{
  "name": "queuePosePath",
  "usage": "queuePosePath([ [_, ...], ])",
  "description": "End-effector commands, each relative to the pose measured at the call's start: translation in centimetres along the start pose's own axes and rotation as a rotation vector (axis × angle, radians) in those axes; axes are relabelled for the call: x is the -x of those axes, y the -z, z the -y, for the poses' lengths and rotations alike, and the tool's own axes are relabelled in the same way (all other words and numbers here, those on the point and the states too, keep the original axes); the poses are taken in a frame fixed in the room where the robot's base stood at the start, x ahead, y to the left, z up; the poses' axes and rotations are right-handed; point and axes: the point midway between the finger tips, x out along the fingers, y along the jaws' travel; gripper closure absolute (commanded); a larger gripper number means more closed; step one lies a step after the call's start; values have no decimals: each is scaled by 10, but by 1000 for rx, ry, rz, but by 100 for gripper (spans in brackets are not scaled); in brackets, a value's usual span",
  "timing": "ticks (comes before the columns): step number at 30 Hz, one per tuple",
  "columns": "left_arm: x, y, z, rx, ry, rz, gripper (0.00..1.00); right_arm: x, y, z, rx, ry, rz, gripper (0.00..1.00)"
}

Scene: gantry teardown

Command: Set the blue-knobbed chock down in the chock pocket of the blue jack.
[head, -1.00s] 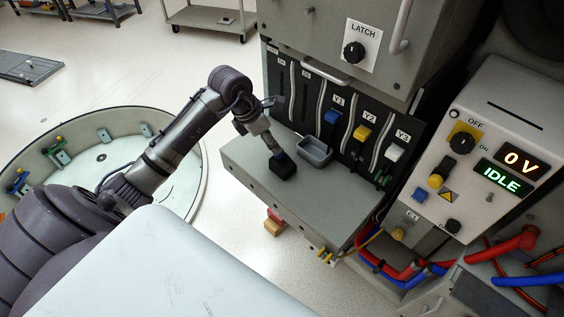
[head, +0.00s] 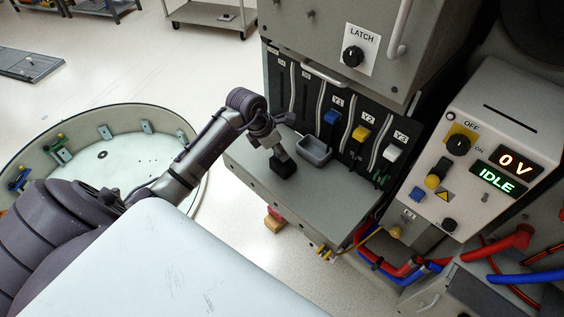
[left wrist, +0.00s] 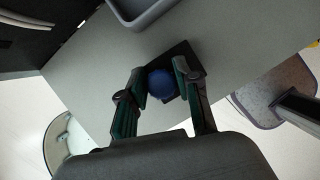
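The chock (head: 283,167) is a small black block on the grey ledge of the machine; its blue knob (left wrist: 161,84) shows in the left wrist view. My left gripper (head: 276,151) points down at it from above. The chock seems to rest on the ledge. In the head view the gripper hides the knob. I cannot make out the blue jack or its pocket for sure. My right gripper is not in view.
A grey tray (head: 315,158) sits on the ledge (head: 290,205) close right of the chock. Behind it is a panel with blue, yellow and white handles. A round-walled pit (head: 110,112) lies left. A red and yellow block (head: 274,221) is on the floor.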

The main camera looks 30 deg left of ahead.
Motion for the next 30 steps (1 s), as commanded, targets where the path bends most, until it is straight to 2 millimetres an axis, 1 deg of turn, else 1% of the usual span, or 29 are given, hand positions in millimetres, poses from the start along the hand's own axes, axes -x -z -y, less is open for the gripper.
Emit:
queuePosePath([
  [1, 0, 0, 0, 0, 1, 0, 81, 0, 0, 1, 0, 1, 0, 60],
  [4, 0, 0, 0, 0, 1, 0, 98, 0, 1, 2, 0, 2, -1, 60],
  [5, 0, 0, 0, 0, 1, 0, 100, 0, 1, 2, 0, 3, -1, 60],
  [18, 0, 0, 0, 0, 2, 1, 100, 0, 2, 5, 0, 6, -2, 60],
  [22, 4, -2, 0, -2, 0, 1, 100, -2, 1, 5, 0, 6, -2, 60],
  [26, 16, -7, -1, -4, -2, 3, 100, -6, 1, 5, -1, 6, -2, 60],
  [30, 39, -17, -2, -5, -6, 3, 100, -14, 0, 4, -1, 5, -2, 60],
])
